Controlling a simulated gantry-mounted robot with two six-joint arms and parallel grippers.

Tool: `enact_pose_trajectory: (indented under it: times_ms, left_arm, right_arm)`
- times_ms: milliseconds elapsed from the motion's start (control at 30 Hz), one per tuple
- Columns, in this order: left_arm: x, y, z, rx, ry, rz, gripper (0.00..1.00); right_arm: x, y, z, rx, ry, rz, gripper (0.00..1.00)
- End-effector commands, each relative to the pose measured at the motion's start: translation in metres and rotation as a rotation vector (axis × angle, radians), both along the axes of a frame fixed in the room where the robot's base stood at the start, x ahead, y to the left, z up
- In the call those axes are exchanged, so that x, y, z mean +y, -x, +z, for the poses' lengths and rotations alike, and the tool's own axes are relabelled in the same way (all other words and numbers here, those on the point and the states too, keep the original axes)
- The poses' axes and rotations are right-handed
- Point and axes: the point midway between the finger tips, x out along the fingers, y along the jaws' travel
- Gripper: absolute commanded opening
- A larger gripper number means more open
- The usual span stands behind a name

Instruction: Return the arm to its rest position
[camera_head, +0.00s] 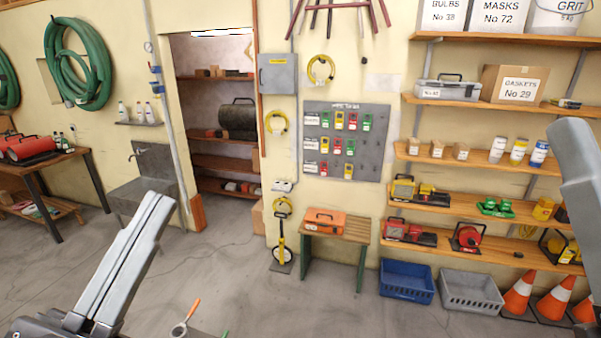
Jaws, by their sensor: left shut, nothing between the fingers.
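My left gripper (157,200) reaches up from the lower left of the head view. Its two long grey fingers lie together, shut, with nothing between them. It is in the air in front of the sink and the concrete floor, touching nothing that I can see. A grey part of my right arm stands at the right edge, in front of the shelves. It is cut off by the frame, so I cannot tell whether the right gripper is open or shut.
A tool with an orange handle (192,307) shows at the bottom edge, near the left gripper. A wooden bench (338,228) bears an orange case (325,220). A blue crate (407,282), a grey crate (470,291) and traffic cones (519,293) stand at the right. The middle floor is clear.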

Motion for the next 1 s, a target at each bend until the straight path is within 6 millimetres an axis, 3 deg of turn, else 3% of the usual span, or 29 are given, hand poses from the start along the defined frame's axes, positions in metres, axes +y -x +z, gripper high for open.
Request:
enact_pose_trajectory:
  times_ms: [33,133,233,267,300,400,600,733,1000]
  left_arm:
    - [0.003,0.015,0.031,-0.06,0.041,0.009,0.0]
    - [0.026,0.043,0.078,-0.144,0.183,0.037,0.0]
    - [0.053,0.043,0.076,-0.102,0.382,0.014,0.0]
    - [0.052,0.042,0.085,-0.088,0.422,-0.03,0.0]
    - [0.052,0.042,0.116,-0.091,0.413,-0.025,0.0]
    - [0.052,0.042,0.155,-0.089,0.409,-0.024,0.0]
    - [0.052,0.041,0.217,-0.087,0.409,-0.024,0.0]
    - [0.052,0.041,0.23,-0.086,0.408,-0.023,0.0]
    - [0.052,0.041,0.226,-0.086,0.408,-0.023,0.0]
  right_arm:
    - [0.0,0.0,0.0,0.0,0.0,0.0,0.5]
    - [0.0,0.0,0.0,0.0,0.0,0.0,0.5]
    - [0.0,0.0,0.0,0.0,0.0,0.0,0.5]
    - [0.0,0.0,0.009,0.002,0.0,0.0,0.5]
    - [0.0,-0.001,0.04,0.003,0.0,0.0,0.5]
    - [0.0,0.001,0.081,-0.002,0.0,0.0,0.5]
    - [0.0,0.0,0.143,-0.001,0.0,0.0,0.5]
    - [0.0,0.0,0.156,0.0,0.0,0.0,0.5]
    - [0.0,0.0,0.152,0.001,0.0,0.0,0.5]
